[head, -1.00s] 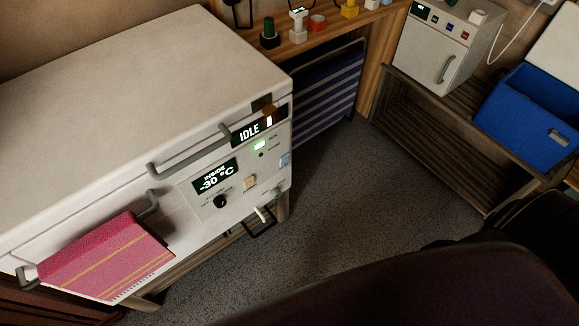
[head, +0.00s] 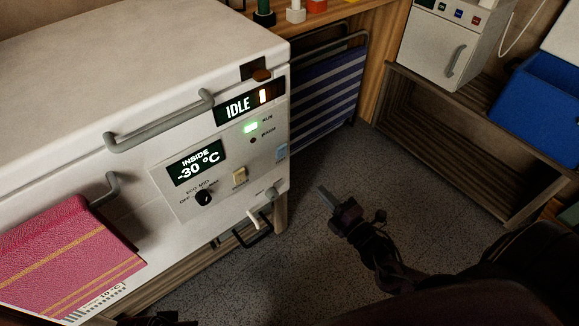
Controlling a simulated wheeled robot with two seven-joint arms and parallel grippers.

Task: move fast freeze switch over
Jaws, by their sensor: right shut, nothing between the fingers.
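The white chest freezer (head: 130,50) fills the left side. On its front panel, a small cream rocker switch (head: 240,175) sits right of the black dial (head: 204,198); its small label is too blurred to read, and I take it as the fast freeze switch. The display (head: 196,163) reads INSIDE -30 °C, and the upper display (head: 240,106) reads IDLE. A green lamp (head: 251,127) is lit beside RUN. My right gripper (head: 324,194) is shut and empty, over the floor to the right of the panel, apart from it.
A grey lid handle (head: 160,125) juts from the freezer front. A pale lever (head: 257,219) sticks out below the panel. A folded striped chair (head: 325,90) stands behind.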

